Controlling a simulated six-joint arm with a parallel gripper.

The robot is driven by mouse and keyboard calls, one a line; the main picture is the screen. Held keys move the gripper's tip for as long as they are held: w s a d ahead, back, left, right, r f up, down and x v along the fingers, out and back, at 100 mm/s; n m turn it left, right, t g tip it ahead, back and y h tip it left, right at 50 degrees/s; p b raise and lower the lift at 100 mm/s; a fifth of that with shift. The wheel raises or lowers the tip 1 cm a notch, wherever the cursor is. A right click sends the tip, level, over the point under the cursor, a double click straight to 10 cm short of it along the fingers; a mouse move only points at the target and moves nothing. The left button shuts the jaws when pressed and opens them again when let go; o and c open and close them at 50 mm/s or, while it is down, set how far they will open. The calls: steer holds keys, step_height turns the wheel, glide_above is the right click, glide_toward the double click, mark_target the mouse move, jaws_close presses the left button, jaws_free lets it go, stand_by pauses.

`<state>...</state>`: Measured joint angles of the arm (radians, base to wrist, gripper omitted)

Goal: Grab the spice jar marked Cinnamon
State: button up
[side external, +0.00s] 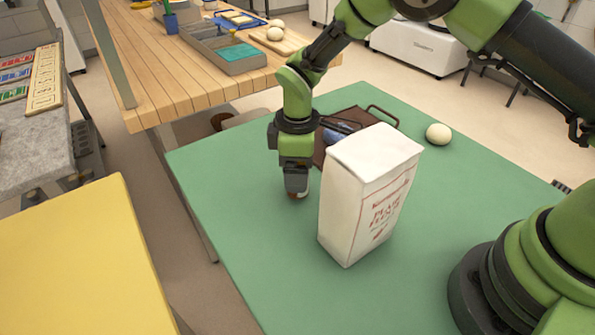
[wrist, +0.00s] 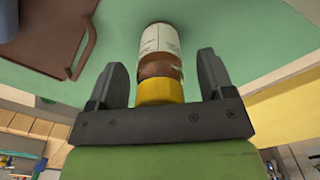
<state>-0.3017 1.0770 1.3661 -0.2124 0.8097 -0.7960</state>
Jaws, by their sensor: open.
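A small jar (wrist: 160,40) with a white label, brown contents and a yellow cap is between my fingers in the wrist view. Its label is too small to read, so I cannot tell whether it says Cinnamon. My gripper (wrist: 163,66) is open, with one finger on each side of the jar and a visible gap on both sides. In the side external view my gripper (side external: 296,188) points down, low over the green table, left of a white paper bag. Only a small bit of the jar shows there beneath it.
The tall white bag (side external: 365,195) stands close to the right of my gripper. A brown tray (side external: 365,117) with handles and a dark blue item lies behind; it also shows in the wrist view (wrist: 50,35). A pale ball (side external: 438,134) sits farther right. The front green tabletop (side external: 260,260) is clear.

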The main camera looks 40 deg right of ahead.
steer(key=shift+c, duration=0.4)
steer(key=c, duration=1)
steer(key=shift+r, duration=0.15)
